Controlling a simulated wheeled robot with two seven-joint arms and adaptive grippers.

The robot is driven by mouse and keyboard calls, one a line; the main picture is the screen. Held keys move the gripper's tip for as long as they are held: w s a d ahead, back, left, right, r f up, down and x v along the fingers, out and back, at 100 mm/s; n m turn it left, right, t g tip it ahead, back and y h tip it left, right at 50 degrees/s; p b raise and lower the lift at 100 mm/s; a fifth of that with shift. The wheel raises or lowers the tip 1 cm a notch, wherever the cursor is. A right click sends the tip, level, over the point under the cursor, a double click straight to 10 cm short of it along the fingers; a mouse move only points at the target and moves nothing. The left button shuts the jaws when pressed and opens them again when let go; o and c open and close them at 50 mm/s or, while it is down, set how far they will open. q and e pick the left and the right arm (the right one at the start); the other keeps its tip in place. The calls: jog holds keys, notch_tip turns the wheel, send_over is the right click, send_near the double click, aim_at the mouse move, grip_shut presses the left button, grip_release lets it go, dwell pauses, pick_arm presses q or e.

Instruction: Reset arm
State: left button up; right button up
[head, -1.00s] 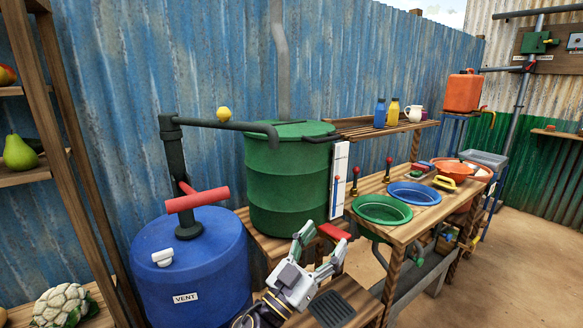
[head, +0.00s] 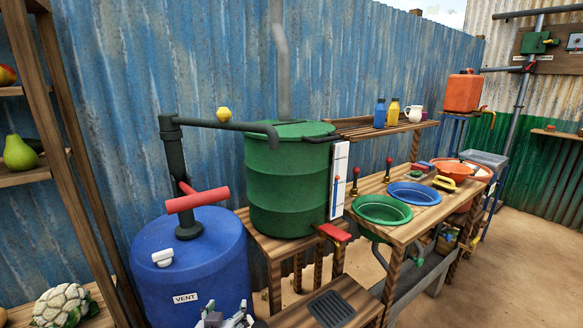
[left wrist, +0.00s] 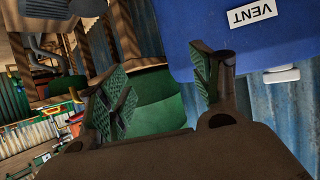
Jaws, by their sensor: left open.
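My left gripper (head: 226,321) shows only at the bottom edge of the head view, in front of the blue drum (head: 205,268). In the left wrist view its two fingers (left wrist: 160,92) stand wide apart with nothing between them. The blue drum with its VENT label (left wrist: 252,14) fills the upper right of that view. The red tap handle (head: 334,232) at the foot of the green barrel (head: 288,185) is clear of the gripper. My right gripper is in neither view.
The blue drum carries a pump with a red handle (head: 198,199). A low wooden stand with a dark grate (head: 331,308) is at the bottom middle. Open floor lies at the far right.

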pick_arm(q)
jog(key=s+a+f+m+g, duration=0.1)
jog(key=s+a+f+g, duration=0.2)
jog(key=s+f+g, duration=0.45)
jog(key=s+a+f+m+g, duration=0.1)
jog(key=s+a+f+g, duration=0.3)
jog(key=s, duration=0.7)
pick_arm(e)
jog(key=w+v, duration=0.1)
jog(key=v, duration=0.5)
pick_arm(q)
jog(key=d+f+t+h+b, duration=0.1)
jog(key=d+f+b, duration=0.2)
jog(key=f, duration=0.4)
jog(key=s+d+f+m+t+h+b, duration=0.1)
jog(key=d+f+b, duration=0.3)
jog(key=f+b, duration=0.2)
jog(key=shift+s+f, duration=0.25)
jog(key=shift+f, duration=0.7)
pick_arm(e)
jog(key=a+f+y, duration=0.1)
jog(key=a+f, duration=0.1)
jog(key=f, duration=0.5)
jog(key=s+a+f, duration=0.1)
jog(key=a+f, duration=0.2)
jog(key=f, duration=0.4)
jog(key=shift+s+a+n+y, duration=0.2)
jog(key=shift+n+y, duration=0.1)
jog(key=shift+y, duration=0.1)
